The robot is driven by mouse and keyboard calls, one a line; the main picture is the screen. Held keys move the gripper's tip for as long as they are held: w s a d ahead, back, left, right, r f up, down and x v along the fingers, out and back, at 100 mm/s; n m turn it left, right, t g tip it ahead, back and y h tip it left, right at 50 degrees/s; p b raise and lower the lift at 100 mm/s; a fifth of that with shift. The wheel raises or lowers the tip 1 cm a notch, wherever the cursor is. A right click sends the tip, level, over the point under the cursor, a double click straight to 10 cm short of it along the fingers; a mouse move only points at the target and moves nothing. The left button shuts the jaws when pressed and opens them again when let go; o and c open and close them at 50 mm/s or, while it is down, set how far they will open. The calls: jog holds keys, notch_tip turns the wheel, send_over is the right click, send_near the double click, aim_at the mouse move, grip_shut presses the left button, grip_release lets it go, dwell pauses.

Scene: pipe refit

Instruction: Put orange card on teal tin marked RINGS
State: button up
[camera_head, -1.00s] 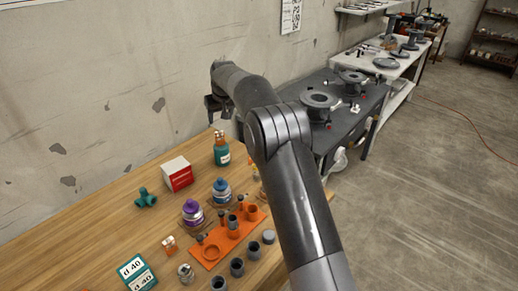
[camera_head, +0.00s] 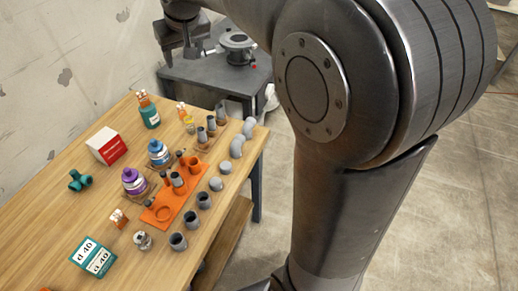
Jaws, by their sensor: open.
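My gripper (camera_head: 184,46) is open and empty at the top left, above the far end of the wooden table. Its fingers point down, and it is well apart from everything on the table. I cannot make out a tin marked RINGS. A teal box (camera_head: 93,258) at the near left reads "d 40". A teal bottle (camera_head: 150,117) with an orange top stands near the back. I cannot tell an orange card for sure. A small orange piece with a white top (camera_head: 118,218) lies left of the orange plate (camera_head: 160,213).
The plate and the wooden table (camera_head: 50,220) carry several grey and orange pipe pieces. A red and white box (camera_head: 106,146), a teal fitting (camera_head: 79,181), a purple jar (camera_head: 133,181) and a blue jar (camera_head: 159,153) stand nearby. My arm hides the right side. A dark table (camera_head: 215,75) stands beyond.

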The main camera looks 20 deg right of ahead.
jog(key=s+d+f, duration=0.2)
jog(key=s, duration=0.7)
jog(key=s+d+f+m, duration=0.1)
jog(key=s+d+f, duration=0.2)
jog(key=s, duration=0.7)
jog(key=s+d+f+m, duration=0.1)
jog(key=s+d+f, duration=0.1)
jog(key=s, duration=0.8)
jog(key=shift+d+f+t+h, duration=0.3)
jog(key=shift+f+h, duration=0.1)
jog(key=shift+f, duration=0.1)
